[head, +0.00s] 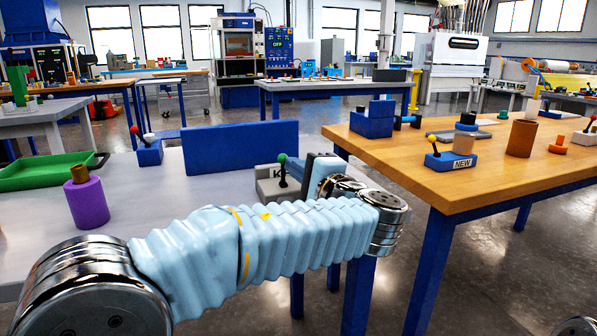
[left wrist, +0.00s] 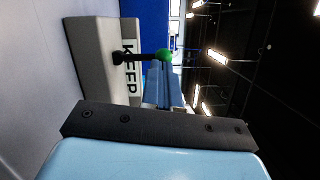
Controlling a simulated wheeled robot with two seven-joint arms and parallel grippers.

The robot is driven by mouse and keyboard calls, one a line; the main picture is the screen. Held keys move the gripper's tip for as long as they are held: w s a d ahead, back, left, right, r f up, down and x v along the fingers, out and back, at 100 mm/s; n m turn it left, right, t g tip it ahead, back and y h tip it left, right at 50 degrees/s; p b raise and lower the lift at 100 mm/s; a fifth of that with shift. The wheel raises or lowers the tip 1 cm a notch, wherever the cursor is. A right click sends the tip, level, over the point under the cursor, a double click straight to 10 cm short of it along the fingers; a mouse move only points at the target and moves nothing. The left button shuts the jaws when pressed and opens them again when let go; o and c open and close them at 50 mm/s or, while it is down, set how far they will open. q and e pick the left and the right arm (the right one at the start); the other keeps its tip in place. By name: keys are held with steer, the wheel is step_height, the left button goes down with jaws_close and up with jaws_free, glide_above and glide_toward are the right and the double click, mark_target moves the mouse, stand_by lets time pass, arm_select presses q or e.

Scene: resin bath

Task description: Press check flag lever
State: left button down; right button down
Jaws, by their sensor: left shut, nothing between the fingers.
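The beige lever block (head: 268,189) stands on the grey table and has a green-knobbed lever (head: 282,170). In the left wrist view the block (left wrist: 92,55) shows a KEEP label (left wrist: 129,68), and the green knob (left wrist: 163,55) stands out on a dark stem. My left gripper (head: 322,168) is just right of the block, partly hidden by my arm. In the left wrist view its light-blue fingers (left wrist: 165,84) are together and empty, near the green knob. I cannot tell whether they touch it. No label reads "check flag". My right gripper is not in view.
A blue panel (head: 242,147) stands behind the block. A red-knobbed lever block (head: 149,153), purple cylinder (head: 87,203) and green tray (head: 45,173) are left. The wooden table (head: 480,175) at right bears a yellow-knobbed NEW lever block (head: 450,161). Bare floor separates the tables.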

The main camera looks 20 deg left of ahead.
arm_select(q)
steer(key=shift+s+a+n+b, duration=0.2)
steer(key=shift+n+b, duration=0.35)
steer(key=shift+b, duration=0.2)
steer(key=shift+s+a+n+b, duration=0.1)
steer(key=shift+a+n+b, duration=0.1)
steer(key=shift+n+b, duration=0.45)
steer(key=shift+s+a+r+n+g+h+b, duration=0.1)
steer(key=shift+s+a+n+g+h+b, duration=0.2)
steer(key=shift+n+b, duration=0.55)
steer(key=shift+w, duration=0.1)
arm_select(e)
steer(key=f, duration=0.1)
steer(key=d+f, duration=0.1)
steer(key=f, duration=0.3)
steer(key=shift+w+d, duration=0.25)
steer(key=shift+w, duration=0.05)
arm_select(q)
steer(key=shift+a+n+b, duration=0.3)
steer(key=shift+n+b, duration=0.15)
steer(key=shift+b, duration=0.45)
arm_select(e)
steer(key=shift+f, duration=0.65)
